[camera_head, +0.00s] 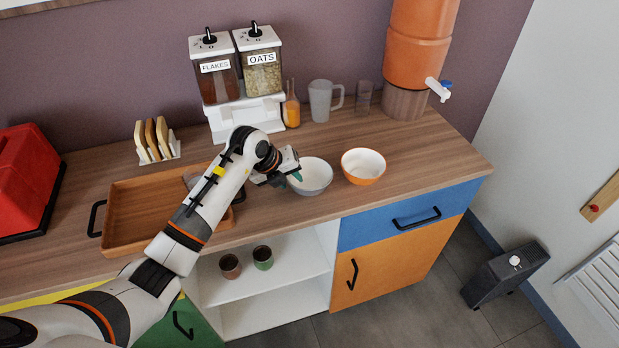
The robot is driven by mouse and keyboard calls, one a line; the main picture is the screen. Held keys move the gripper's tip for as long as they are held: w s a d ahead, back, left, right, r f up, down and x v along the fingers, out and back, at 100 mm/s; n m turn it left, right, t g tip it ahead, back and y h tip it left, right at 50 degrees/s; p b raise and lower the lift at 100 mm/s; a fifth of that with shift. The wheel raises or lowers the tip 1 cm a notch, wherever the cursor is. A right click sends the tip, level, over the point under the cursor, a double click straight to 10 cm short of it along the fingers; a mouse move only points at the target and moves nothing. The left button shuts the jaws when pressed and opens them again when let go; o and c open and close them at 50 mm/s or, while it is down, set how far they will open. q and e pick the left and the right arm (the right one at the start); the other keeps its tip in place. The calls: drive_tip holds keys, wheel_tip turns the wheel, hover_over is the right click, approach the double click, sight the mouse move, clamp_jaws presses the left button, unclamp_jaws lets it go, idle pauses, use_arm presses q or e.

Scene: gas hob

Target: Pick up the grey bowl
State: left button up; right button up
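The grey bowl (317,181) stands upright on the wooden counter, right of the middle, with a pale inside. My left gripper (289,177) is at the bowl's left rim, and its fingertips overlap that rim in the picture. I cannot tell whether the fingers touch the rim or are closed on it. The gripper hides part of the bowl's left side. My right gripper is not in view.
An orange bowl (363,167) with a white inside stands close to the right. Behind are a flakes and oats dispenser (247,113), an orange bottle (291,108), a jug (321,102) and a glass (363,97). A wooden tray (124,218) lies under my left arm.

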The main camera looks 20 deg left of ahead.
use_arm(q)
drive_tip(key=shift+c, duration=0.4)
clamp_jaws()
